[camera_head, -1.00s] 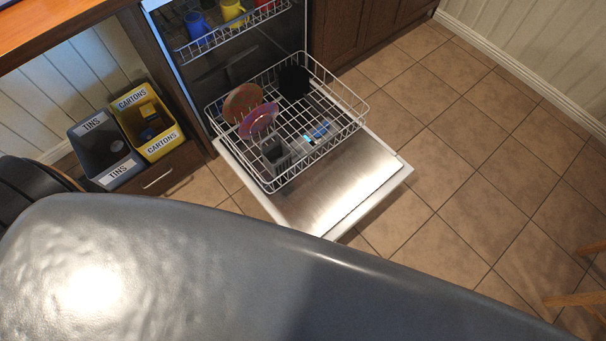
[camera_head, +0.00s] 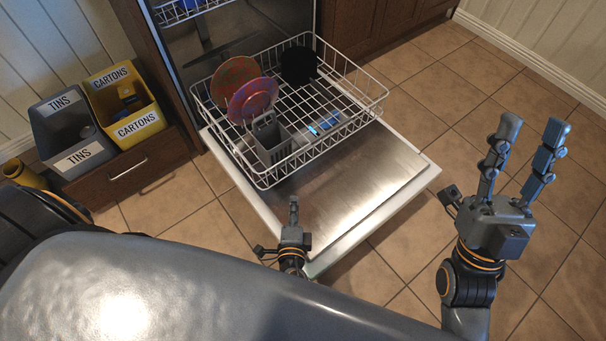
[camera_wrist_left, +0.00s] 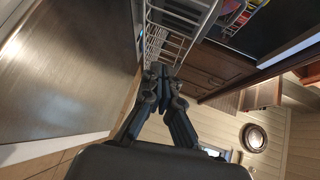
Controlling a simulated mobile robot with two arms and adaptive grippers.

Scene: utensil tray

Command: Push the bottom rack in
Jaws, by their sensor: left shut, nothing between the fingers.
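The bottom rack (camera_head: 262,183) is a white wire basket pulled out over the open dishwasher door (camera_head: 350,190). It holds an orange plate and a purple plate on the left, a black round item at the back and a grey cutlery basket (camera_head: 270,142). My left gripper (camera_head: 293,203) is shut and empty, over the door just in front of the rack's near side. In the left wrist view its closed fingertips (camera_wrist_left: 160,72) are close to the rack's wires (camera_wrist_left: 170,45); I cannot tell if they touch. My right gripper (camera_head: 533,133) is open and empty, right of the door.
The upper rack (camera_head: 182,12) is inside the dishwasher. A grey TINS bin (camera_head: 83,152) and a yellow CARTONS bin (camera_head: 140,123) stand at the left on a drawer unit. Tiled floor (camera_head: 420,115) is clear to the right.

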